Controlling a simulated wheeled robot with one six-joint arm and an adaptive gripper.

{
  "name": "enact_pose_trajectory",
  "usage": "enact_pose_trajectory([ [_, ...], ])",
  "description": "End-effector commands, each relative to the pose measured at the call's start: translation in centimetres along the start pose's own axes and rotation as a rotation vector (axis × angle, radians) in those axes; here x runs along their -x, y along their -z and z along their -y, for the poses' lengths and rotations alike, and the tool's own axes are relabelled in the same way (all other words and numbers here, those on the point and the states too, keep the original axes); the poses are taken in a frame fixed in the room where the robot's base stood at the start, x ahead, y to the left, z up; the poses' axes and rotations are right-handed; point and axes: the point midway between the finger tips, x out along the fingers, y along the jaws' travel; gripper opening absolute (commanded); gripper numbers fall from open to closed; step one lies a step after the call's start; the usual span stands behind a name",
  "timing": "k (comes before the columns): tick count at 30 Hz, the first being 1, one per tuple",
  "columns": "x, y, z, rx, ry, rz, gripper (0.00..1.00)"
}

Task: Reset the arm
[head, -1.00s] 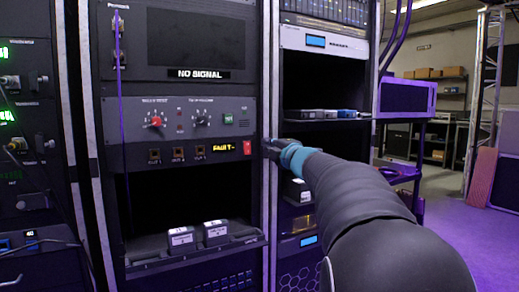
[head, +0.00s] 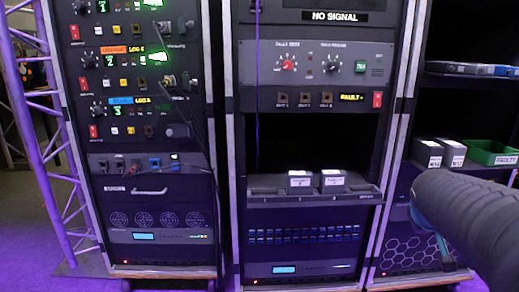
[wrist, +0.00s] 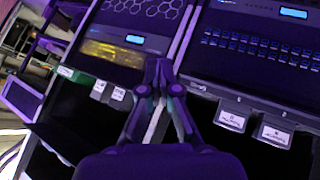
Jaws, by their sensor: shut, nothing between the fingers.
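My gripper (wrist: 160,78) shows in the wrist view with its fingers together and nothing between them. It points at the rack front, near the post between two rack bays, and appears apart from it. In the head view my arm reaches in from the lower right, and the gripper itself is out of sight there. The wrist picture is turned, so the racks look upside down.
Two dark modules (head: 316,181) sit on the middle rack's shelf (head: 315,199). Two more modules (head: 440,152) and a green bin (head: 490,152) labelled FAULTY are on the right rack. The left rack (head: 130,120) carries cables. A truss (head: 50,150) stands far left.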

Motion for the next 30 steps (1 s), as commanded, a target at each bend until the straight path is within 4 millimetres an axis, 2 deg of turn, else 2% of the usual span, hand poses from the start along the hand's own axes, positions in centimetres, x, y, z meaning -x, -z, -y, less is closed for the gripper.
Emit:
enact_pose_trajectory([
  [1, 1.2, -2.2, 2.2, -0.035, 0.045, 0.046, 0.00],
  [6, 5.5, -9.7, 9.3, -0.129, 0.204, 0.203, 0.00],
  [9, 8.3, -13.6, 13.2, -0.150, 0.297, 0.263, 0.00],
  [12, 10.6, -16.2, 16.0, -0.141, 0.371, 0.268, 0.00],
  [16, 12.7, -17.3, 17.6, -0.106, 0.418, 0.210, 0.00],
  [21, 14.5, -16.9, 18.3, -0.066, 0.444, 0.140, 0.00],
  [30, 14.6, -16.8, 18.5, -0.056, 0.449, 0.137, 0.00],
])
